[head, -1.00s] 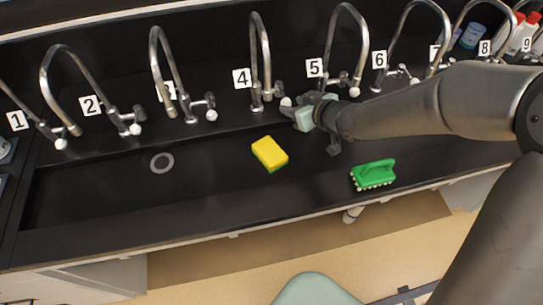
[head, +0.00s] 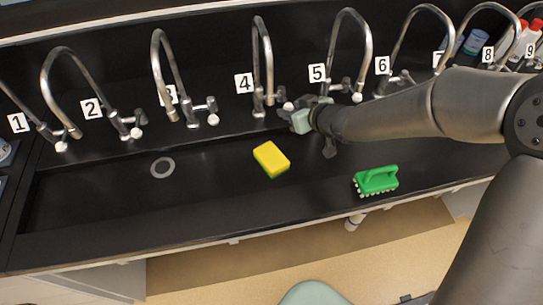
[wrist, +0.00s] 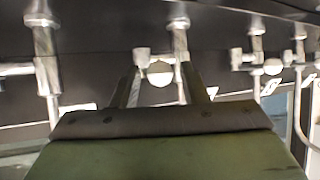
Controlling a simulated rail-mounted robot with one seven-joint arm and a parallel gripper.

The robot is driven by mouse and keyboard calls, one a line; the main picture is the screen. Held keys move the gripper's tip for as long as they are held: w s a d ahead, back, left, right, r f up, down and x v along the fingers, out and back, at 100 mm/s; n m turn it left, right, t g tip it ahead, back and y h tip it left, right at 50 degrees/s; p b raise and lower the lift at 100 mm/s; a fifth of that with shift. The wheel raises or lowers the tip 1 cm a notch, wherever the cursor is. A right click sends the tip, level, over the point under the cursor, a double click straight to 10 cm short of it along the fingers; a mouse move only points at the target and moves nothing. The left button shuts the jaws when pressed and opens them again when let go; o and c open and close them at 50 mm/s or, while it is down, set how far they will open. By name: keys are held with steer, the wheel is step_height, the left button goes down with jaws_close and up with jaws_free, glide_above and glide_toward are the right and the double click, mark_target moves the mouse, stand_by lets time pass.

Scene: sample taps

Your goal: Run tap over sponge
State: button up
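The sponge (head: 271,158), yellow on top with a green underside, lies in the black sink below tap 4. Tap 4 (head: 264,65) is a tall silver gooseneck with a white round knob (head: 289,106) on its right side. My gripper (head: 298,119) is beside this knob in the head view, its fingers partly hidden. In the wrist view, the two fingers of my gripper (wrist: 161,73) stand apart, with a white knob (wrist: 160,74) showing between their tips. I cannot tell whether they touch it. No water shows from the tap.
Tap 5 (head: 348,50) stands just right of my gripper and tap 3 (head: 172,75) to the left. A round drain (head: 162,167) is at left. Bottles (head: 476,42) stand at back right.

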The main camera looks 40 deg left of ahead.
steer(key=p+v, duration=0.3)
steer(key=v, duration=0.3)
steer(key=shift+d+r, duration=0.15)
steer(key=shift+d, duration=0.05)
steer(key=w+d+r+m+t+h, duration=0.2)
steer(key=d+m+h, duration=0.25)
steer(key=d, duration=0.95)
steer(key=w+d+r+m+t+h, duration=0.15)
steer(key=d+m+h, duration=0.35)
steer(key=d, duration=1)
steer(key=s+d+r+m+g+h, duration=0.1)
steer(key=s+d+m+g, duration=0.1)
steer(key=s+d, duration=0.4)
steer(key=s+d+r+m+g+h, duration=0.1)
steer(key=s+d+m+g, duration=0.2)
steer(key=s+d, duration=0.3)
steer(key=s, duration=0.5)
steer(key=shift+d+g, duration=0.2)
steer(key=shift+g, duration=0.15)
